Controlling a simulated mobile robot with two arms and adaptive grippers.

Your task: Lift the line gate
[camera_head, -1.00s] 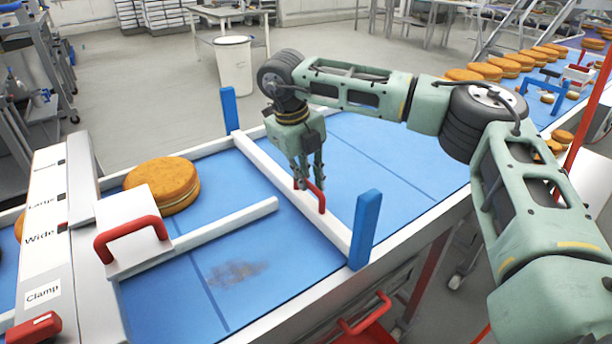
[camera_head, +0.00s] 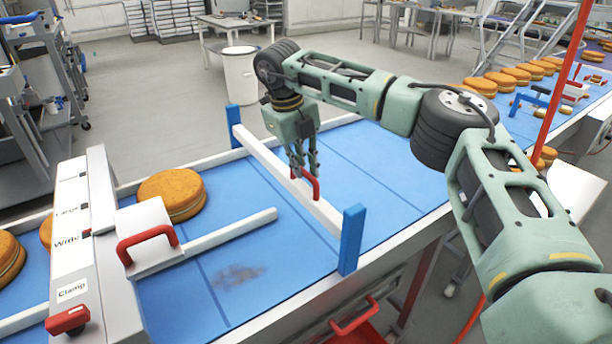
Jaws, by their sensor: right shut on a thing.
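The line gate is a white bar (camera_head: 268,163) spanning the blue belt between two blue posts, the far post (camera_head: 233,122) and the near post (camera_head: 351,240). The bar sits partway up the posts, above the belt. A red handle (camera_head: 314,186) stands on the bar. My right gripper (camera_head: 304,176) is shut on this handle from above, and its fingers hide part of it. My left gripper is not in view.
A large orange-brown filled round (camera_head: 171,194) lies on the belt left of the gate. A white guide rail (camera_head: 207,242) and a red-handled clamp block (camera_head: 148,240) are nearer. More rounds (camera_head: 500,78) line the far right belt. The belt just right of the gate is clear.

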